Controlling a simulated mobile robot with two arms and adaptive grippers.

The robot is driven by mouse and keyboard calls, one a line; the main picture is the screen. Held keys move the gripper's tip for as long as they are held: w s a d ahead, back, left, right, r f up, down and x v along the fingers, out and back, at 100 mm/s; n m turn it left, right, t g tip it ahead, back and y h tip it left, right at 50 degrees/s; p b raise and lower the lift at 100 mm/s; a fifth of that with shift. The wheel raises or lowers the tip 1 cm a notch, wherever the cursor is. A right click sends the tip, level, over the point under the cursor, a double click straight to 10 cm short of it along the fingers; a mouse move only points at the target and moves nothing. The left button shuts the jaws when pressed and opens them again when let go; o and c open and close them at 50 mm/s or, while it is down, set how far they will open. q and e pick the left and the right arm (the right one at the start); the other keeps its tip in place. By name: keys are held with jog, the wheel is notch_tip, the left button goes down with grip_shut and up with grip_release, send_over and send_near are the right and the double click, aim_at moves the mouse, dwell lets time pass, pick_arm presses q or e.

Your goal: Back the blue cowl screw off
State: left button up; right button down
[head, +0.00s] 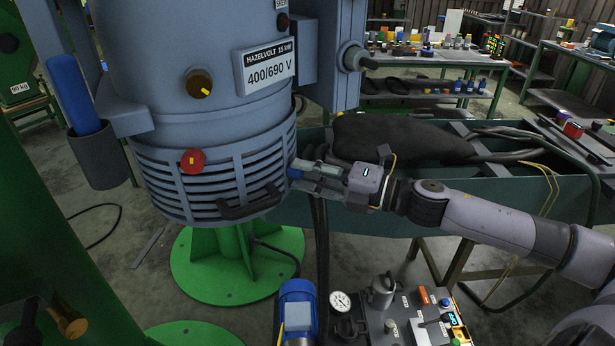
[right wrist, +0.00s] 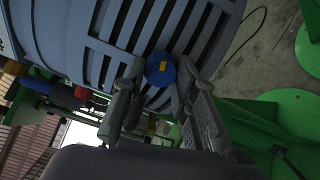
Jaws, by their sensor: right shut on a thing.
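The blue cowl screw (head: 294,173) sits at the right side of the slatted grey cowl (head: 165,190) of the big motor. My right gripper (head: 302,171) reaches in from the right and is shut on it. In the right wrist view the round blue head with a yellow mark (right wrist: 160,69) lies between the two fingertips (right wrist: 158,85), against the cowl slats. I cannot tell how far its thread sits in the cowl. A red cowl screw (head: 191,161) is on the cowl's front. My left gripper is not in view.
A teal trough (head: 500,190) with a black bundle stands behind my right arm. Below are a panel with a gauge (head: 340,301) and a blue cylinder (head: 297,305). A green column fills the left.

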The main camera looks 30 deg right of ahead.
jog(key=shift+r, duration=0.3)
jog(key=c, duration=1.7)
grip_release()
jog(key=o, duration=0.4)
jog(key=shift+f, duration=0.15)
jog(key=shift+s+f, duration=0.1)
jog(key=shift+s+d, duration=0.45)
jog(key=shift+s, duration=0.1)
jog(key=shift+v, duration=5.2)
